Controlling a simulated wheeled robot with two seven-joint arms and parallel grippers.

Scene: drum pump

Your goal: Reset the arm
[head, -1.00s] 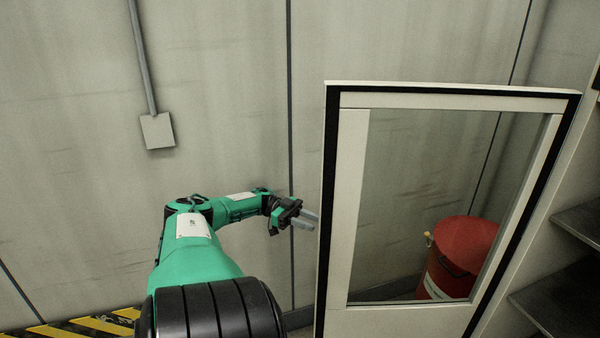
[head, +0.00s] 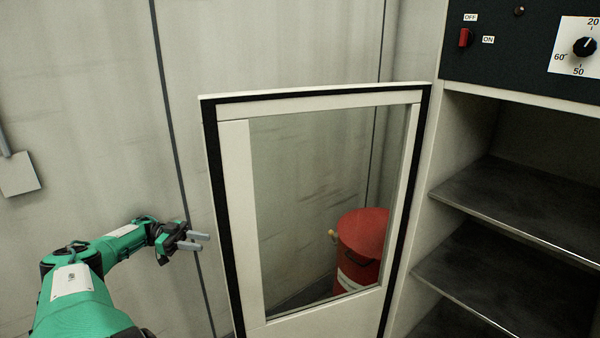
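My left arm is green and comes in from the lower left of the head view. Its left gripper (head: 196,241) has two grey fingers with a gap between them, and nothing is held there. The gripper is left of the open cabinet door (head: 235,200), apart from it in the picture, with the wall behind. My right arm and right gripper are out of the frame.
The door has a glass pane, through which a red drum (head: 362,245) shows near the wall. At right is the open cabinet with dark shelves (head: 530,205). Above them is a control panel (head: 515,45) with a red switch (head: 465,38) and a dial (head: 584,46).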

